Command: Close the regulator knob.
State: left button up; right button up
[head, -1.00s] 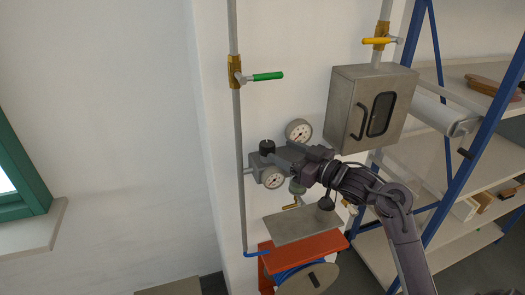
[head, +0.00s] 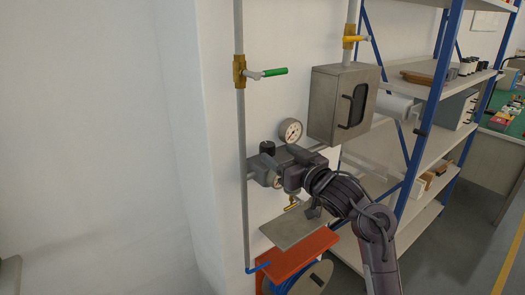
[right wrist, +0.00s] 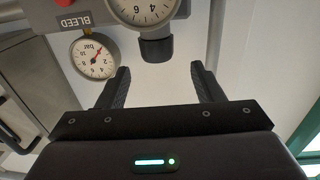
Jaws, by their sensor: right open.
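The regulator is on the white wall, with a black knob (head: 267,148) on top of its grey body. A lower gauge (head: 268,177) is partly hidden by my right gripper, and another gauge (head: 291,131) is up to the right. My right gripper (head: 283,164) is just in front of the regulator, below and right of the knob. In the right wrist view the knob (right wrist: 157,49) lies ahead of the gap between my open fingers (right wrist: 162,82), not between them. The large gauge (right wrist: 145,8) is right behind it. My left gripper is not in view.
A green-handled valve (head: 266,73) and a yellow-handled valve (head: 352,41) sit on pipes above. A grey box (head: 341,105) hangs right of the regulator. Below are a grey plate (head: 291,229) and a red bracket (head: 300,258). Blue-framed shelves (head: 424,110) stand to the right.

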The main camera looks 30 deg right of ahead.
aim_at(274, 147)
jog(key=w, duration=0.2)
jog(key=w+p, duration=0.1)
jog(key=w, duration=0.1)
jog(key=shift+w+d, duration=0.1)
jog(key=shift+d, duration=0.3)
jog(key=w, duration=0.1)
jog(key=w+p, duration=0.1)
jog(key=shift+w+a, duration=0.35)
jog(key=shift+a, duration=0.05)
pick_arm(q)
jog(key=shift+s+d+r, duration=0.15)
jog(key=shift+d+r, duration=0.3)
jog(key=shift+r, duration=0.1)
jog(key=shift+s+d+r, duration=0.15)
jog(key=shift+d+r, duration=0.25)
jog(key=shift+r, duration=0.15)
pick_arm(e)
jog(key=shift+d, duration=0.15)
